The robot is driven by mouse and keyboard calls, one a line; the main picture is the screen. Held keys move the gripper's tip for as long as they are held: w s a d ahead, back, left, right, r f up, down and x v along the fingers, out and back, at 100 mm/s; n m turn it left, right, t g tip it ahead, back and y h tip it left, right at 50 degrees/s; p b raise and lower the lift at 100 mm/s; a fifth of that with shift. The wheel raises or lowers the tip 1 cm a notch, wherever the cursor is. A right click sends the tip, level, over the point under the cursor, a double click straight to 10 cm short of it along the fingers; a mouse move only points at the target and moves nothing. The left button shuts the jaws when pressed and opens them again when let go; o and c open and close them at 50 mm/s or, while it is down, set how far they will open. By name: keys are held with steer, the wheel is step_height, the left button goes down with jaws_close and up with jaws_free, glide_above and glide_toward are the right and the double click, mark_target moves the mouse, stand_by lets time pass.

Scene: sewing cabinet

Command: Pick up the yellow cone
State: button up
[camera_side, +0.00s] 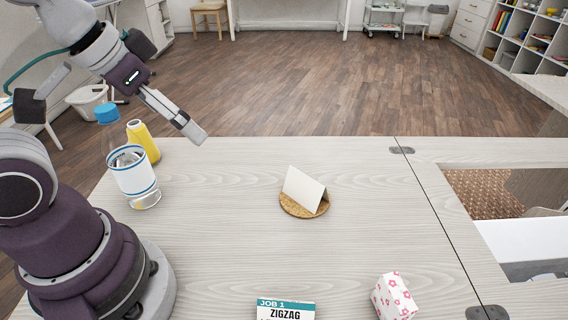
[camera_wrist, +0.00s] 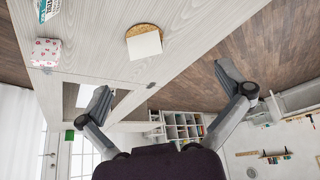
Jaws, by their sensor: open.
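The yellow cone (camera_side: 143,140) stands on the far left part of the table in the side view, partly behind a clear bottle. My gripper (camera_side: 197,133) is raised above and to the right of the cone, apart from it. In the wrist view my gripper (camera_wrist: 158,82) shows its two fingers spread wide, with nothing held between them. The cone does not show in the wrist view.
A clear bottle with a blue cap (camera_side: 134,176) stands close in front of the cone. A folded white card (camera_side: 304,189) rests on a cork coaster (camera_side: 291,208). A flowered box (camera_side: 393,297) and a job card (camera_side: 286,309) are near the front. The table's middle (camera_side: 220,230) is clear.

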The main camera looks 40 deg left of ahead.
steer(key=c, duration=0.3)
stand_by(0.4)
steer(key=n+g, duration=0.6)
steer(key=n, duration=1.1)
glide_above(138, 134)
steer(key=a, duration=0.2)
step_height(138, 134, down, 6)
steer(key=f, duration=0.9)
steer(key=shift+w+f, duration=0.25)
steer(key=shift+f, duration=0.15)
